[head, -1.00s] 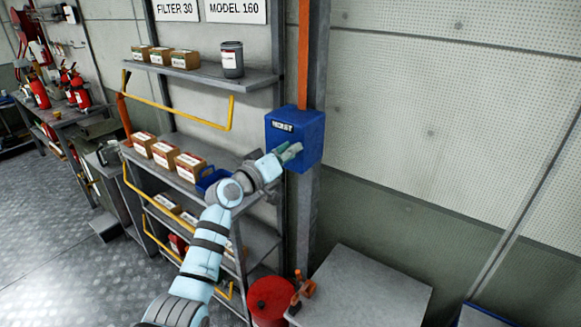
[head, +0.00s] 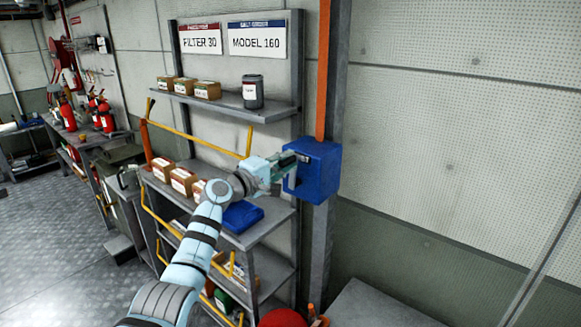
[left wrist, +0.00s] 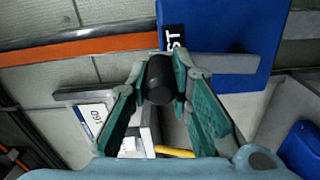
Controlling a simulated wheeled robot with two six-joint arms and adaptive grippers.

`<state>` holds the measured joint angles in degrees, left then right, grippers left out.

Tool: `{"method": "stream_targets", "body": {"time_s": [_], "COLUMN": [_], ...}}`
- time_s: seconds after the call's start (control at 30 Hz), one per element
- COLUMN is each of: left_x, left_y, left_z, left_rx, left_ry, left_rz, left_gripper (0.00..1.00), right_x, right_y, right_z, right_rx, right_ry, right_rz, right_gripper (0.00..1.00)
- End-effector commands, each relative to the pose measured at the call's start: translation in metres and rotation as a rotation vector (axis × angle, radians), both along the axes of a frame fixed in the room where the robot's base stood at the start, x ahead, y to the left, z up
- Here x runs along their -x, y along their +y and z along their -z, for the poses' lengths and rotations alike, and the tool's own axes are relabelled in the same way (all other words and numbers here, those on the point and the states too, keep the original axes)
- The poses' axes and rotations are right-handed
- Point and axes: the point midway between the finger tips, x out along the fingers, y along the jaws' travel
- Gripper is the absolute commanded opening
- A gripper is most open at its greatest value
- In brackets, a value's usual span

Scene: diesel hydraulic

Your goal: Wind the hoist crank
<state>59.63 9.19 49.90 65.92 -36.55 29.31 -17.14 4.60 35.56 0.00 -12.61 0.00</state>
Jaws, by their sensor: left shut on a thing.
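The blue hoist box (head: 320,172) is fixed to a grey post in the head view. It also fills the top of the left wrist view (left wrist: 235,25), with part of its label showing. My left gripper (head: 287,163) is at the upper left of the box's front. In the left wrist view my left gripper (left wrist: 160,80) is shut on the black crank handle (left wrist: 158,70), a finger on each side of it. A grey crank arm (left wrist: 225,62) runs sideways behind the fingers. My right gripper is out of view.
A grey shelf rack (head: 225,104) with small boxes, a dark can (head: 252,92) and a yellow rail (head: 195,137) stands left of the hoist. An orange strip (head: 323,70) runs up the post. The wall to the right is clear.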

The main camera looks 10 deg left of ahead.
Motion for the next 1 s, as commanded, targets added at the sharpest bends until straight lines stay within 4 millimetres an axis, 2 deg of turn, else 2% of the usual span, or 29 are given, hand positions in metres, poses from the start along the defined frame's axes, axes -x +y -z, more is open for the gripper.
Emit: {"method": "stream_targets", "body": {"time_s": [0.3,0.77,0.8,0.9,1.0], "left_x": [-0.0043,-0.0047,-0.0047,-0.0046,-0.0045], "left_y": [0.0096,0.0108,0.0107,0.0105,0.0101], "left_z": [-0.0031,-0.0031,-0.003,-0.0023,-0.0015], "left_rx": [0.09,0.099,0.099,0.099,0.098], "left_ry": [0.035,0.041,0.041,0.042,0.043], "left_rz": [-0.003,-0.004,-0.004,-0.003,-0.002], "left_gripper": [0.0,0.0,0.26,0.4,0.4], "right_x": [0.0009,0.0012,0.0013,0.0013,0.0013], "right_y": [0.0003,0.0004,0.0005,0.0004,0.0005], "right_z": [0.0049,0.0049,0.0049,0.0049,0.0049], "right_rx": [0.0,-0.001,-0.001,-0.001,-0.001], "right_ry": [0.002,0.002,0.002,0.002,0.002], "right_rz": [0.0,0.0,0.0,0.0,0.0], "right_gripper": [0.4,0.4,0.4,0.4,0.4]}}
